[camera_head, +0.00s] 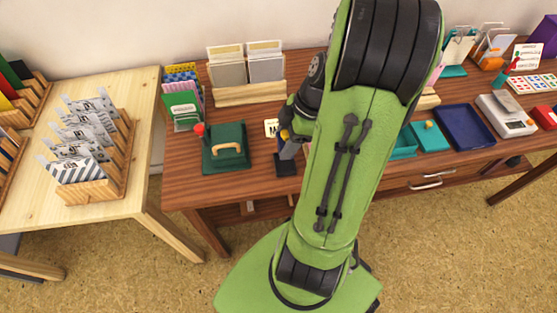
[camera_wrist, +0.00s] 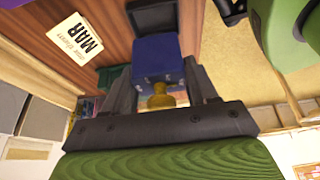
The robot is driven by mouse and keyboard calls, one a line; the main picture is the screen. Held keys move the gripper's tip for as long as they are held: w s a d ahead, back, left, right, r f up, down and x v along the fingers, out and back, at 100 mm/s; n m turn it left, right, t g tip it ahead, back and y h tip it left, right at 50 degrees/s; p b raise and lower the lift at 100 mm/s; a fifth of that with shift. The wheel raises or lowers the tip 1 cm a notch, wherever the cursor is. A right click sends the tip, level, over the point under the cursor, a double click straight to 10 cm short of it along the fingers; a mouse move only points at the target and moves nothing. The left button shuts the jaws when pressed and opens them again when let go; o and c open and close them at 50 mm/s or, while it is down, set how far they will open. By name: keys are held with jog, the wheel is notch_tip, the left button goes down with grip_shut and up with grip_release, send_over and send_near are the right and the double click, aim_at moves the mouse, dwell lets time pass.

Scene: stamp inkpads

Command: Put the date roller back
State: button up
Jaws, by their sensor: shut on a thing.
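The date roller (camera_wrist: 157,62) is a blue block with a brass knob, between the two fingers of my gripper (camera_wrist: 160,68) in the wrist view. The gripper is shut on it. Beyond the roller is a dark, square, shallow holder (camera_wrist: 152,16); I cannot tell whether the roller touches it. In the head view my gripper (camera_head: 289,147) is over the table just above the dark holder (camera_head: 286,166). My arm and fingers hide most of the roller there. A card reading MAR (camera_wrist: 77,38) lies beside the holder.
A green box with a wooden handle (camera_head: 226,148) stands left of my gripper. A wooden card rack (camera_head: 248,95) stands behind. Teal trays (camera_head: 430,134), a blue tray (camera_head: 464,127) and a scale (camera_head: 507,113) are to the right. Bare wood lies in front of the green box.

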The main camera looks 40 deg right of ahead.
notch_tip(320, 180, down, 6)
jog(key=shift+r+b, duration=0.1)
jog(key=shift+b, duration=0.95)
jog(key=shift+a+r, duration=0.1)
jog(key=o, duration=0.7)
jog(key=shift+f, duration=0.2)
jog(key=o, duration=0.4)
jog(key=shift+o, duration=0.2)
jog(key=shift+r, duration=0.1)
